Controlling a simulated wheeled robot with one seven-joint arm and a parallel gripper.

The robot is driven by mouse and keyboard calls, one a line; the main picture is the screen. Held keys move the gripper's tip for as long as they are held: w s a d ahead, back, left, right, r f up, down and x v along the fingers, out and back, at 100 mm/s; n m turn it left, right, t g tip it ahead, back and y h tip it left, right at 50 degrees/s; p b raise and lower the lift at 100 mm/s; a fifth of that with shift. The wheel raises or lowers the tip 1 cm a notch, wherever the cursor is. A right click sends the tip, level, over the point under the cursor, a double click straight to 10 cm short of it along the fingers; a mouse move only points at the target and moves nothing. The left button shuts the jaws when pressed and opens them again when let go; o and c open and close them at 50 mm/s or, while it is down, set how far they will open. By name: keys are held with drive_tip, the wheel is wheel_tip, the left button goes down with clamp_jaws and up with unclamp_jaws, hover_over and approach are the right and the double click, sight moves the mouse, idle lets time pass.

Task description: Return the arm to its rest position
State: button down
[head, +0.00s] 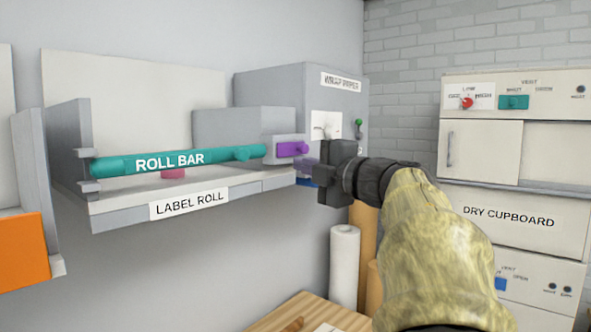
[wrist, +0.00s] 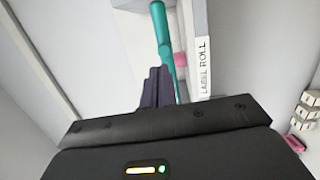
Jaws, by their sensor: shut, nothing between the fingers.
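My gripper (head: 322,178) is raised in the middle of the head view, in front of the right end of the label roll shelf. My arm reaches up to it from the lower right in a mottled yellow cover. In the wrist view my gripper (wrist: 158,75) has its two dark fingers together, with nothing held. The teal roll bar (head: 170,162) lies across the label roll shelf (head: 220,195) to the left of my gripper. In the wrist view the roll bar (wrist: 163,35) shows beyond the fingertips.
A grey wrap paper unit (head: 290,90) with a purple latch (head: 292,149) stands behind my gripper. The dry cupboard (head: 510,215) is at the right. White and tan rolls (head: 344,262) stand below, near a wooden top (head: 300,315). An orange block (head: 22,250) is at far left.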

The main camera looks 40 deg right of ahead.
drive_tip(key=w+a+f+m+g+h, duration=0.1)
drive_tip(key=w+a+f+m+h, duration=0.25)
drive_tip(key=w+f+m, duration=0.8)
drive_tip(key=s+a+f+m+g+h, duration=0.1)
drive_tip(key=a+f+m+g, duration=0.15)
drive_tip(key=f, duration=0.55)
drive_tip(key=s+a+f+m+g, duration=0.1)
drive_tip(key=s+a+f+g, duration=0.15)
drive_tip(key=f, duration=0.45)
drive_tip(key=s+a+f+m+g+y, duration=0.1)
drive_tip(key=s+a+f+m+g, duration=0.1)
drive_tip(key=s+a+f+g, duration=0.3)
drive_tip(key=s+a+f+m+g+y, duration=0.2)
drive_tip(key=s+a+f+g, duration=0.3)
drive_tip(key=s+a+f, duration=0.6)
wheel_tip(320, 180, down, 8)
drive_tip(key=shift+s+r, duration=0.1)
drive_tip(key=shift+s, duration=0.75)
